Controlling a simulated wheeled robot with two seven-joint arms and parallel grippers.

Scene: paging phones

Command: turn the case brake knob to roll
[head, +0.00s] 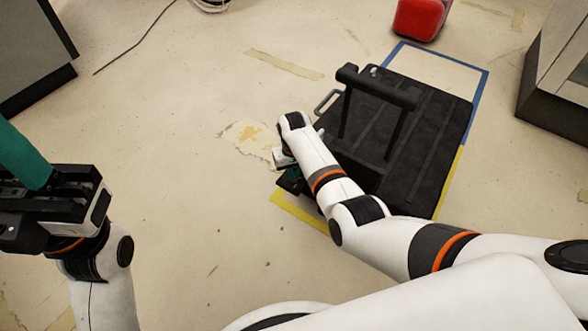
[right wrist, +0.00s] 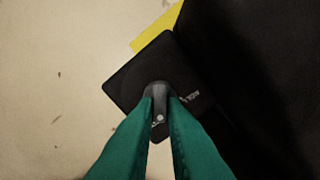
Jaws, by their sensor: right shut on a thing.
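The case (head: 405,140) is black and low, with a raised bar handle, right of centre in the head view. At its near left corner a black plate (right wrist: 135,78) carries the dark grey brake knob (right wrist: 158,90). White lettering (right wrist: 189,98), which seems to read ROLL, is right of the knob. The knob's long body runs toward the bottom of the right wrist view, with a pale dot on its near end. My right gripper (right wrist: 160,104) is shut on the knob, a green finger on each side. My left gripper (head: 22,160) is away at the left; its finger gap is unclear.
Blue and yellow floor tape (head: 480,100) borders the case. A red box (head: 421,18) stands behind it. Grey cabinets stand at the left (head: 30,50) and right (head: 560,70). A thin cable (head: 135,42) lies at the upper left.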

